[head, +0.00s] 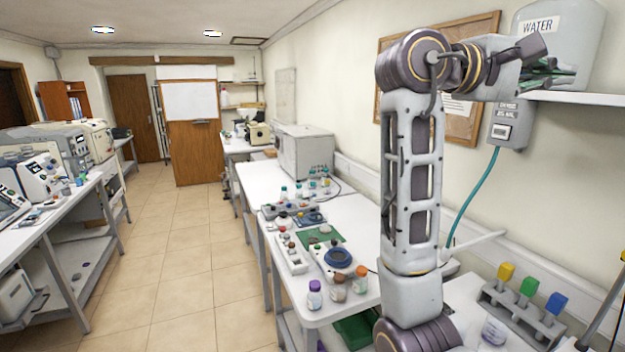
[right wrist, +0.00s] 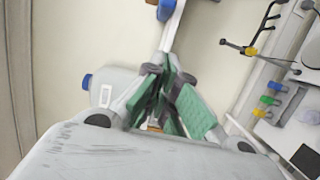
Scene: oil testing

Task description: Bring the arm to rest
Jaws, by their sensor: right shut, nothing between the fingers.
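My right arm (head: 410,180) stands upright at the right of the head view, its forearm bent over to the right at the top. My right gripper (head: 562,76) is at the upper right, in front of the white water tank (head: 568,35) in the picture; whether it touches the tank I cannot tell. In the right wrist view the gripper (right wrist: 168,122) shows its green finger pads, shut with nothing between them. My left arm and gripper are not in view.
A wall shelf (head: 580,97) and a grey dispenser box (head: 508,128) are close to the gripper. Below are yellow, green and blue taps (head: 528,287). The white bench (head: 350,215) holds bottles and instruments. The tiled floor (head: 190,250) is clear.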

